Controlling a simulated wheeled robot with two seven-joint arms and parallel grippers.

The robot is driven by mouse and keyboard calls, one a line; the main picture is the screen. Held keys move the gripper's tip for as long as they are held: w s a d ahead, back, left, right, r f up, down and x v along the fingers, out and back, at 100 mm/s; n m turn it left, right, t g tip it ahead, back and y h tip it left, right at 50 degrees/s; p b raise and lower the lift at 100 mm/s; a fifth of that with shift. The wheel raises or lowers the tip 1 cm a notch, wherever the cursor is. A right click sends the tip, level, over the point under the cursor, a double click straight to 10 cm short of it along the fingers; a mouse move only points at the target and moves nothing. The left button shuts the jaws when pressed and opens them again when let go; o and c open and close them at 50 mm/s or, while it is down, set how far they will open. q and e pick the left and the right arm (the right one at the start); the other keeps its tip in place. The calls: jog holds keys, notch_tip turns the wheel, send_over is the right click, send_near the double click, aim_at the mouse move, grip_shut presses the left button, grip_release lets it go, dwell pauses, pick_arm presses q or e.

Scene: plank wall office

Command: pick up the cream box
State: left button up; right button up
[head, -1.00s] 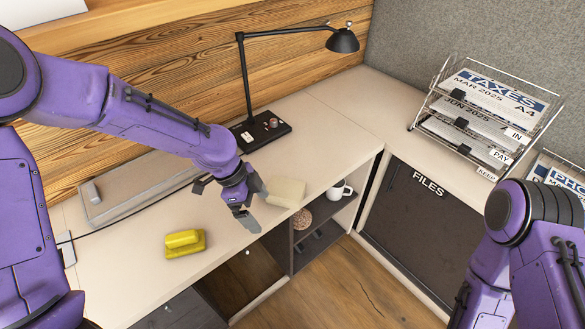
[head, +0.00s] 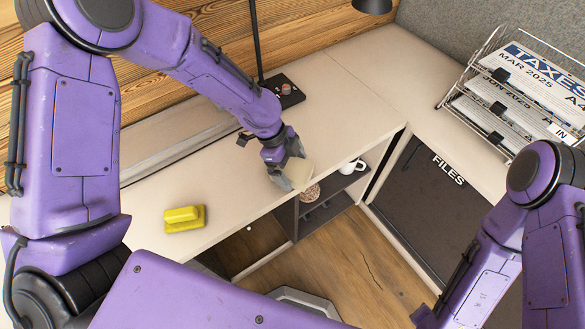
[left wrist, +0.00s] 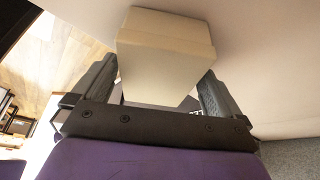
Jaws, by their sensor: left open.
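The cream box (left wrist: 165,55) sits on the desktop and shows large in the left wrist view, between the two finger tips. In the head view only part of the cream box (head: 300,174) shows past the gripper, near the desk's front edge. My left gripper (head: 290,177) is open, its fingers pointing at the box; in the left wrist view the fingers (left wrist: 160,85) lie on either side of its near end. I cannot tell whether they touch it. The right arm shows at the right of the head view, but its fingers are not clearly seen.
A yellow object (head: 184,218) lies on the desk (head: 235,203) left of the gripper. A black lamp (head: 290,92) stands behind. A white mug (head: 350,167) and a round patterned item (head: 310,193) are on the shelf below. A wire paper rack (head: 495,120) stands at right.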

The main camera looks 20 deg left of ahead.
pick_arm(q)
jog(key=shift+s+d+f, duration=0.1)
jog(key=shift+d+f, duration=0.05)
jog(key=shift+f, duration=0.05)
jog(key=shift+s, duration=0.1)
jog(key=shift+f, duration=0.25)
dwell(0.4)
jog(key=c, duration=1.1)
